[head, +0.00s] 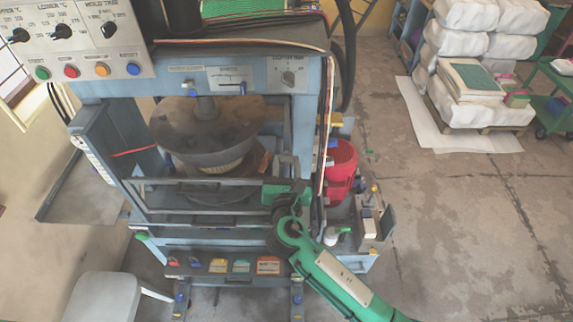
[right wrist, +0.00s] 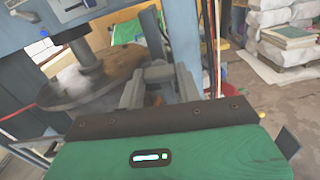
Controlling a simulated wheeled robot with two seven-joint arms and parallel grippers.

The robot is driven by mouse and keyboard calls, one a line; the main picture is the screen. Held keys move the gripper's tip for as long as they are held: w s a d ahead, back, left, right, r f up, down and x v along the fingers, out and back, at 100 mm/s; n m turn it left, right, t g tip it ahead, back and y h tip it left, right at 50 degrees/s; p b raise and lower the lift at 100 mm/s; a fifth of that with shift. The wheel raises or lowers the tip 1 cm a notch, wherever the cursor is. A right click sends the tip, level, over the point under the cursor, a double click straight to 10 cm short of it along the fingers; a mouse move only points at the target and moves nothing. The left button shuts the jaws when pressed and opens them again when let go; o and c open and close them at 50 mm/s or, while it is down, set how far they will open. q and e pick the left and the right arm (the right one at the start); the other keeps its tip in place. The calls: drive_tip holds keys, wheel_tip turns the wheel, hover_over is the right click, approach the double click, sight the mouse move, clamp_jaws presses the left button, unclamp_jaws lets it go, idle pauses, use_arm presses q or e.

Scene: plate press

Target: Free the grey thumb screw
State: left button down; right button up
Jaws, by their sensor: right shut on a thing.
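My right gripper (head: 285,163) reaches into the right side of the blue press frame, at the end of my green arm. In the right wrist view, its two grey fingers (right wrist: 158,85) point forward. They are shut on a small grey piece (right wrist: 158,72), which I take for the grey thumb screw; its shape is hard to make out. In the head view the fingertips and the screw are mostly hidden by the green wrist and the press bars. The round dark press plate (head: 207,125) is left of the gripper. My left gripper is not in view.
The control panel (head: 70,38) with knobs and buttons is above left. A red bucket (head: 341,165) stands right of the frame, close to my arm. A grey stool (head: 103,298) is at lower left. White sacks (head: 465,105) lie at the back right. The floor at right is clear.

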drive_tip(key=shift+f+n, duration=0.2)
drive_tip(key=shift+n, duration=0.4)
drive_tip(key=o, duration=1)
drive_tip(key=shift+r, duration=0.1)
drive_tip(key=s+b, duration=0.5)
drive_tip(key=s, duration=0.9)
drive_tip(key=shift+w, duration=0.1)
